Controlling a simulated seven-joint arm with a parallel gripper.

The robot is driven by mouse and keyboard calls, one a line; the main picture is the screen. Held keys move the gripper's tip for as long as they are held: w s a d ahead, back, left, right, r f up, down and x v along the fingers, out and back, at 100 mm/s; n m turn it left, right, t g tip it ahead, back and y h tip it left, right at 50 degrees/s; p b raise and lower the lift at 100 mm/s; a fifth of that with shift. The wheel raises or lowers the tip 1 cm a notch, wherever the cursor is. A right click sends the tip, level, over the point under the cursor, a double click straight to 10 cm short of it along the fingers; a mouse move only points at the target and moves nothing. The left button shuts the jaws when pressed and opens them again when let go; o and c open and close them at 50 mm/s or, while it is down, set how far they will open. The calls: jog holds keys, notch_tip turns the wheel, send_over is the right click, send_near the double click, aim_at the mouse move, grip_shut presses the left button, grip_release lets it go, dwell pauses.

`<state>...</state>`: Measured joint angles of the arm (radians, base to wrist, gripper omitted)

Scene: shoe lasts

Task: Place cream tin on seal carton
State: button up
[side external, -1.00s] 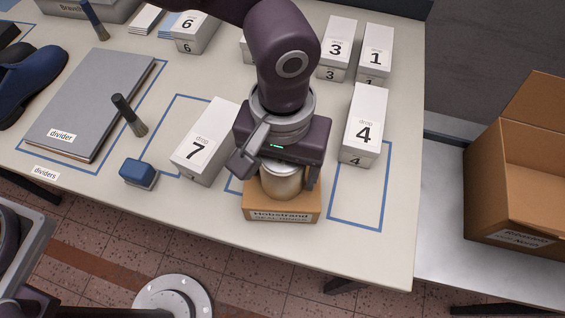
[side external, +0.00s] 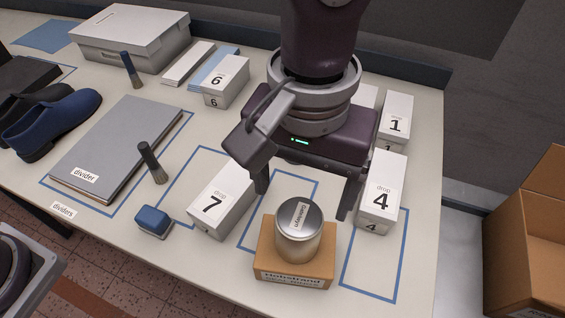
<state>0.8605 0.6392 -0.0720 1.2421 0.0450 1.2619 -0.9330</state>
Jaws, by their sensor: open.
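The cream tin (side external: 299,232) is a round metal tin with a silver lid and a label on top. It stands upright on top of the brown seal carton (side external: 295,281), which has a printed label on its front face. The carton lies at the table's front, inside or over a blue outlined area. My gripper (side external: 303,200) is open, above and behind the tin, with one finger on each side and nothing between them. The fingers look clear of the tin.
White box 7 (side external: 220,200) is close on the left and white box 4 (side external: 382,193) close on the right. A blue block (side external: 153,220), a brush (side external: 152,163) and a grey divider (side external: 122,148) lie farther left. An open cardboard box (side external: 535,250) stands off the table at right.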

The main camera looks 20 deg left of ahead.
jog(key=a+r+t, duration=0.1)
jog(key=a+r, duration=0.3)
jog(key=a, duration=0.3)
jog(key=a+r+t+h, duration=0.1)
jog(key=a+r, duration=0.2)
jog(key=a, duration=0.4)
jog(key=a+r+t, duration=0.1)
jog(key=a+r, duration=0.3)
jog(key=a, duration=0.4)
jog(key=s+a+f+t+y, duration=0.1)
jog(key=s+a+f, duration=0.3)
jog(key=s+a, duration=0.6)
jog(key=shift+s+a+t, duration=0.2)
jog(key=shift+a+t, duration=0.6)
jog(key=shift+a, duration=0.4)
